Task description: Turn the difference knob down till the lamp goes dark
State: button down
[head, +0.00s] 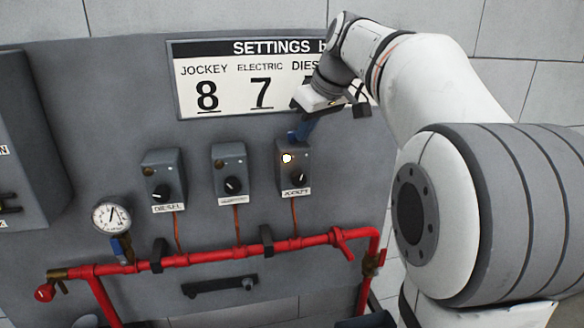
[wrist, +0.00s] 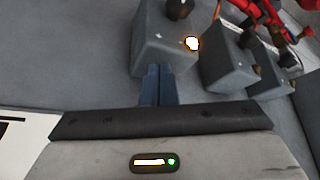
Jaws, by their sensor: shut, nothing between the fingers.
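The right pressure switch box (head: 293,158) carries a lit lamp (head: 287,158) and a black knob (head: 299,178) below it. Its label is small and seems to read JOCKEY. No marking shows which knob is the difference knob. My gripper (head: 296,135) is shut and empty, with its blue fingers just above the top of this box. In the wrist view the fingertips (wrist: 158,69) overlap the near edge of the box (wrist: 163,45). I cannot tell whether they touch it. The lit lamp (wrist: 192,43) and a dark knob (wrist: 180,8) show beyond them.
A middle box (head: 229,163) and a left DIESEL box (head: 161,166) have similar knobs; their lamps look dark. A red pipe (head: 200,257) with a gauge (head: 111,217) runs below. The settings sign (head: 220,90) is partly hidden by my arm.

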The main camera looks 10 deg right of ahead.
jog(key=shift+s+d+r, duration=0.15)
jog(key=shift+s+r, duration=0.05)
notch_tip(320, 180, up, 6)
jog(key=p, duration=0.5)
jog(key=shift+f, duration=0.15)
jog(key=a+f+m+h+b, duration=0.1)
jog(key=f+m, duration=0.1)
jog(key=a+f+m+h+b, duration=0.1)
jog(key=f+m+b, duration=0.2)
jog(key=f+m, duration=0.1)
jog(key=shift+s+a+f+t+h+b, duration=0.1)
jog(key=shift+s+a+t+h+b, duration=0.15)
jog(key=shift+a+t+h+b, duration=0.15)
dwell(0.8)
